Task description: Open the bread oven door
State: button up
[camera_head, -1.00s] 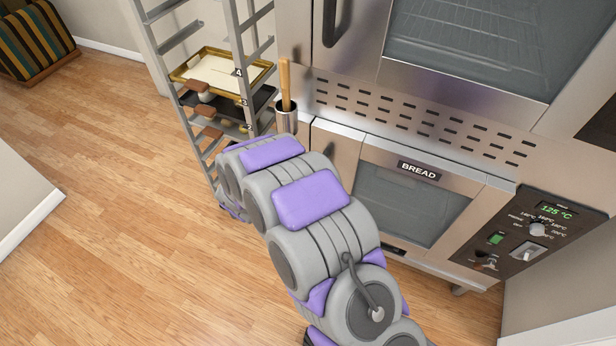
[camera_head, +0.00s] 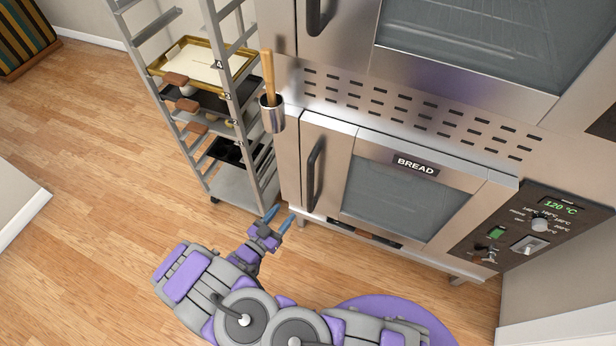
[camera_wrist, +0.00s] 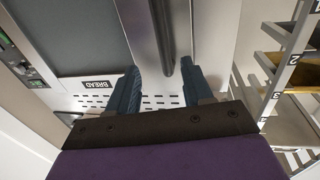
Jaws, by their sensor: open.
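The bread oven door (camera_head: 407,201) is the lower door of the steel oven and is closed, with a glass window and a BREAD label (camera_head: 416,166). Its dark vertical handle (camera_head: 315,172) is on the door's left side. My gripper (camera_head: 279,217) is open and empty, low and to the left of the handle in the head view. In the wrist view my gripper (camera_wrist: 160,84) has its two blue fingers apart, and the dark handle (camera_wrist: 162,38) shows in the space between them. I cannot tell how far the fingertips are from it.
A metal rack (camera_head: 229,187) with several trays stands close to the oven's left side. A cup with a wooden-handled tool (camera_head: 271,110) hangs between them. A control panel (camera_head: 527,232) reading 120 °C is at the right. Open wooden floor (camera_head: 100,190) lies at left.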

aim_at(308, 182)
jog(key=b+x, duration=0.1)
jog(key=x, duration=1.4)
jog(key=shift+b+x, duration=0.3)
jog(key=shift+x, duration=0.5)
jog(key=shift+a, duration=0.1)
grip_shut()
